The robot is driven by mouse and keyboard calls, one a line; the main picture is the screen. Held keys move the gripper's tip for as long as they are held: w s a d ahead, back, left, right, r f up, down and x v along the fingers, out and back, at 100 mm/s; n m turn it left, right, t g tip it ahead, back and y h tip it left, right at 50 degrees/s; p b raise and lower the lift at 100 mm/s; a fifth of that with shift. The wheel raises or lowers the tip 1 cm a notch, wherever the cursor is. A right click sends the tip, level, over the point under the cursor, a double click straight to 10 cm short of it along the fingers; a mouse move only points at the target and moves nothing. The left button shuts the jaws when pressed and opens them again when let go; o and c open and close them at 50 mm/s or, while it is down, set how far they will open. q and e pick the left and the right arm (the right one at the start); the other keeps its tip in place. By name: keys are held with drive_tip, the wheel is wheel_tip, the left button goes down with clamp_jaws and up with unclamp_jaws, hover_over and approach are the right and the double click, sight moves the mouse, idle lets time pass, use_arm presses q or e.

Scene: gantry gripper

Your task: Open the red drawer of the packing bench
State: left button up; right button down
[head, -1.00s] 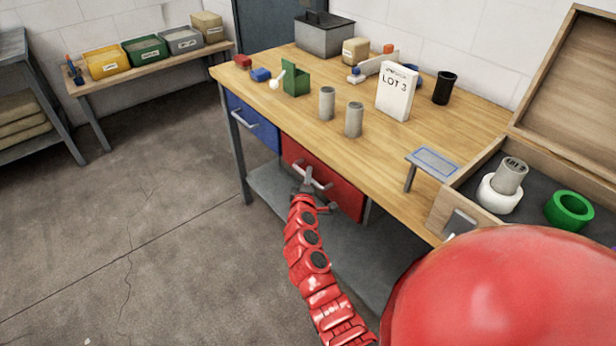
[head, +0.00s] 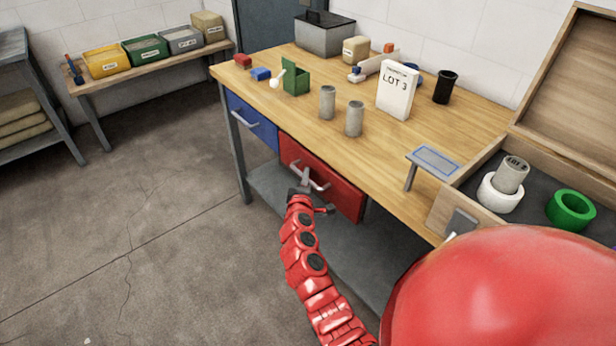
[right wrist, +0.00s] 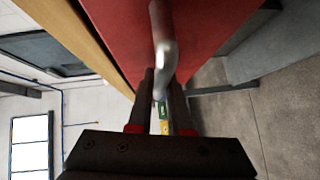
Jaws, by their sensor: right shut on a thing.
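The red drawer (head: 335,188) is under the front of the wooden-topped packing bench (head: 300,110), and its front appears to stand slightly out. Its silver bar handle (head: 319,184) runs across the front. My right gripper (head: 305,180) is at this handle, shut on it. In the right wrist view, the handle (right wrist: 165,45) runs down between the two dark fingers (right wrist: 161,88), with the red front (right wrist: 110,35) behind. The fingertips are partly hidden by the handle. My left gripper is not in view.
A blue drawer (head: 252,122) is shut to the left of the red one. A grey lower shelf (head: 268,185) is below. Grey cylinders (head: 354,119) and a LOT 3 card (head: 397,90) stand on the bench. The floor (head: 150,230) in front is clear.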

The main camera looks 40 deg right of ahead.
drive_tip(key=s+a+b, duration=0.1)
drive_tip(key=a+b, duration=0.6)
drive_tip(key=a, duration=1.5)
drive_tip(key=shift+s+b, duration=0.3)
drive_tip(key=shift+s, duration=0.1)
drive_tip(key=c, duration=0.9)
unclamp_jaws()
drive_tip(key=shift+o, duration=0.2)
drive_tip(key=v, duration=1.7)
drive_tip(key=shift+s, duration=0.15)
drive_tip(key=shift+a, duration=0.15)
